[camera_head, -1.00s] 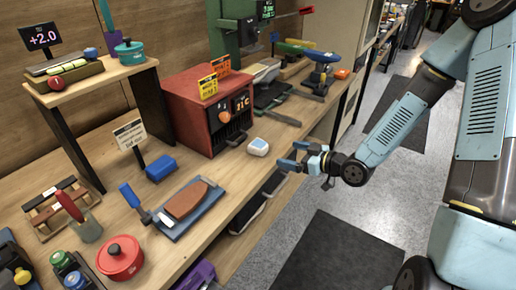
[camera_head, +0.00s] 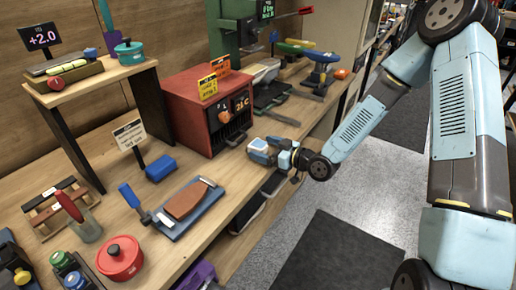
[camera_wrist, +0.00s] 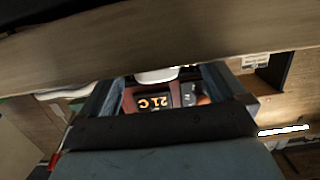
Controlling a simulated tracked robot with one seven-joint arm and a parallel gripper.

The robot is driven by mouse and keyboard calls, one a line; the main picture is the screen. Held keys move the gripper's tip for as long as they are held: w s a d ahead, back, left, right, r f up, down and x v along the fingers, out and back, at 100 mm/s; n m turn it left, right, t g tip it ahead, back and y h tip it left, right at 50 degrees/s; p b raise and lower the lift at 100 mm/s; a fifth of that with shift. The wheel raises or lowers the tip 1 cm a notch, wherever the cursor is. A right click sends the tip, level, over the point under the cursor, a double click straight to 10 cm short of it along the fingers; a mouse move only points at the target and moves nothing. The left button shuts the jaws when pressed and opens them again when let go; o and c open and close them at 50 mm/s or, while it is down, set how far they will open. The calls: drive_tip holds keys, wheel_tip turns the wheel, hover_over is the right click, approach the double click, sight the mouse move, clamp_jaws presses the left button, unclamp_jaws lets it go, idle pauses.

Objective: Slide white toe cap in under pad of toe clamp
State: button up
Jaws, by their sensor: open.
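My gripper (camera_head: 261,148) is open at the front edge of the bench. Its blue fingers are on either side of a small white block (camera_head: 257,144). In the wrist view a white rounded shape (camera_wrist: 157,76) shows between the fingers; I cannot tell whether they touch it. A pale, shoe-like piece (camera_head: 266,70) lies farther back, beside a green upright stand (camera_head: 229,32). I cannot tell for certain which piece is the white toe cap, or whether the stand is the toe clamp. No clamp pad is clear.
A red box (camera_head: 204,112) with a 21 C display stands just behind my gripper. A blue block (camera_head: 160,168) and a brown pad on a blue tray (camera_head: 163,219) lie to the left. A grey bar-like tool (camera_head: 280,117) lies toward the back. The floor in front is open.

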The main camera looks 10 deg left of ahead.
sight(259, 144)
drive_tip(key=x, duration=0.4)
drive_tip(key=shift+w+a+r, duration=0.1)
drive_tip(key=shift+w+a, duration=0.2)
drive_tip(key=shift+w, duration=0.1)
drive_tip(key=c, duration=1.2)
drive_tip(key=shift+r, duration=0.15)
